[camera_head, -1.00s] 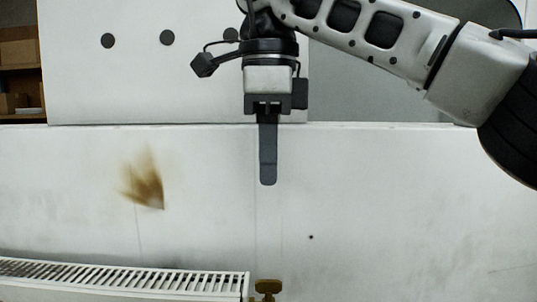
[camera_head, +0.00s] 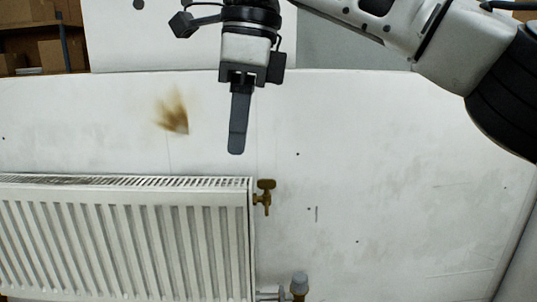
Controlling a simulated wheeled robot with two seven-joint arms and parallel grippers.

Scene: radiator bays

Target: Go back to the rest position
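My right gripper (camera_head: 238,125) hangs from the arm that comes in from the upper right, in the upper middle of the head view. It points down in front of the white wall panel, above the right end of the radiator. I see it side-on, with one finger covering the other, so its opening is hidden. Nothing shows hanging from it. My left gripper is not in view.
A white radiator (camera_head: 125,238) fills the lower left. A brass valve (camera_head: 265,194) sticks out at its upper right, and another valve (camera_head: 299,286) is at the bottom. A brown stain (camera_head: 174,112) marks the wall panel (camera_head: 400,180). Shelves with boxes (camera_head: 62,54) stand upper left.

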